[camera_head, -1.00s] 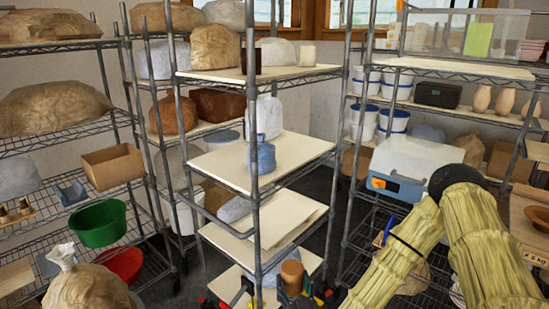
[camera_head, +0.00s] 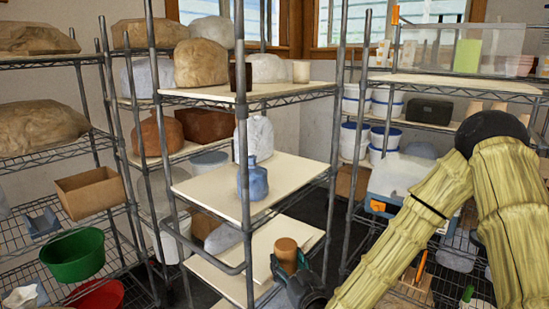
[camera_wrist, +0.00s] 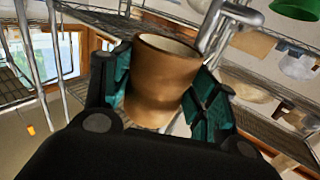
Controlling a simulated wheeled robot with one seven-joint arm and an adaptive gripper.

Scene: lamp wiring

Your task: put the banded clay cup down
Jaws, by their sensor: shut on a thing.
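The banded clay cup (camera_wrist: 160,80) is brown with a paler lower part and sits between the green-padded fingers of my gripper (camera_wrist: 165,95) in the wrist view. In the head view the cup (camera_head: 287,252) stands out above my gripper (camera_head: 290,275), which is shut on it. They are in front of the middle rack, near its lower boards (camera_head: 262,250). A blue bottle-shaped vessel (camera_head: 252,180) stands on the board (camera_head: 285,178) above. The cup looks roughly upright in the head view. Part of its sides is hidden by the fingers.
The rack's front post (camera_head: 243,150) is close to the left of the cup. The middle board has bare room right of the blue vessel. A green bowl (camera_head: 73,256) and a cardboard box (camera_head: 89,190) are on the left rack. A blue-and-white cooler (camera_head: 397,178) is on the right.

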